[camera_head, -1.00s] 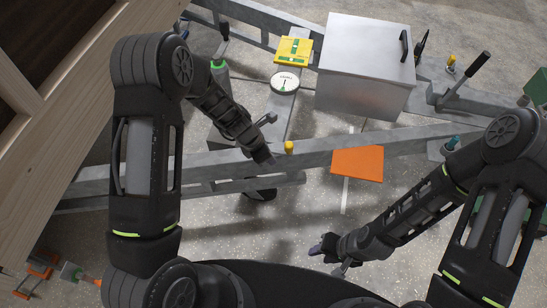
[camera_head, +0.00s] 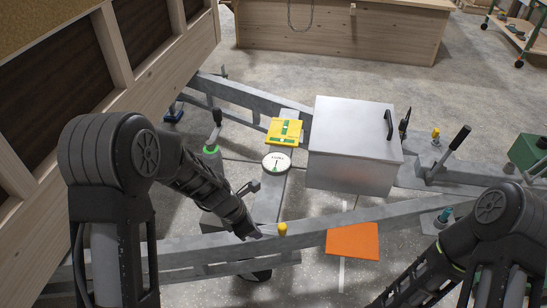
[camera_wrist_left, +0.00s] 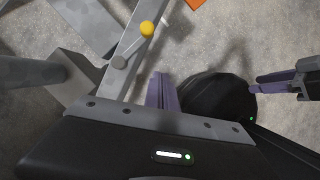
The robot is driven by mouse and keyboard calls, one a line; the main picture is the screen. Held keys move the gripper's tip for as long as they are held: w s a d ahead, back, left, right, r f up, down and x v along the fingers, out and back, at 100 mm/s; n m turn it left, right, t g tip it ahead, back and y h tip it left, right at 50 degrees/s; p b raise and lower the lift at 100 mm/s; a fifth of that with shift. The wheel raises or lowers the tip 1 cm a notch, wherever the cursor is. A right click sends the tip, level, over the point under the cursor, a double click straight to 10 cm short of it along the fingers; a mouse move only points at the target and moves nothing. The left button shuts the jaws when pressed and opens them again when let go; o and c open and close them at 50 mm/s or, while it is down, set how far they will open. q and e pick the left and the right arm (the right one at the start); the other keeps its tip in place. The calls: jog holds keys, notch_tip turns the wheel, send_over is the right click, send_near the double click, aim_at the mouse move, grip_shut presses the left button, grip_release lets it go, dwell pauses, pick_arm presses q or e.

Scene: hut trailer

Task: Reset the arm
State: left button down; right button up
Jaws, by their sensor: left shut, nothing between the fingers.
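My left arm comes in from the left in the head view. Its gripper (camera_head: 250,235) points down and right, close to the yellow knob (camera_head: 282,229) on the near grey beam. In the left wrist view its purple fingers (camera_wrist_left: 163,92) are together with nothing between them. The yellow knob (camera_wrist_left: 147,28) shows above them there, apart from the fingers. My right arm (camera_head: 440,270) comes in at the lower right of the head view, with its gripper out of the frame. The right gripper (camera_wrist_left: 275,87) shows at the right of the left wrist view; its opening is unclear.
An orange plate (camera_head: 352,240) lies in front. A wooden wall (camera_head: 150,75) rises at the left.

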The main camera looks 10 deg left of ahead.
pick_arm(q)
jog(key=s+d+f+m+g, duration=0.1)
jog(key=s+d+f+m, duration=0.2)
jog(key=s+f+m, duration=0.4)
jog(key=s+d+f+m, duration=0.4)
jog(key=s+f+m, duration=0.2)
jog(key=s+m, duration=0.9)
jog(key=shift+d+f+m+g+h, duration=0.3)
jog(key=shift+f+m+g, duration=0.1)
jog(key=shift+m, duration=0.2)
